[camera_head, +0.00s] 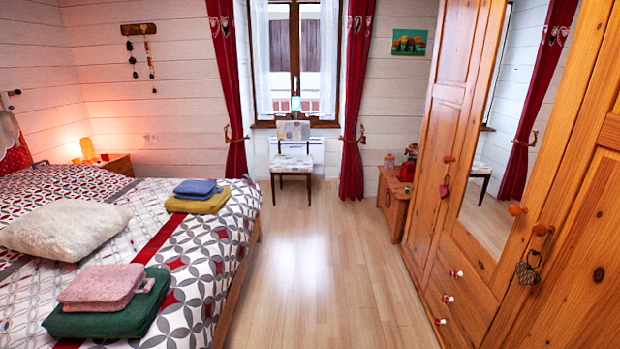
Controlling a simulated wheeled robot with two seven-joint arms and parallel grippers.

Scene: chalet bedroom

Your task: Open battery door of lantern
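I cannot make out a battery door anywhere, and no thing is clearly a lantern. A small upright object (296,104) with a pale bluish top stands at the window behind the chair; it is too small to identify. A glowing orange lamp (88,148) stands on the bedside table at the far left. Small red and pale items (408,168) sit on the low wooden chest at the right and are too small to tell apart. Neither of my grippers is in view.
The bed (190,250) fills the left, with folded cloths and a pillow on it. A wooden wardrobe (560,200) lines the right. A chair (292,160) stands before the window. The wooden floor (310,260) between is clear. A low chest (393,205) stands at the back right.

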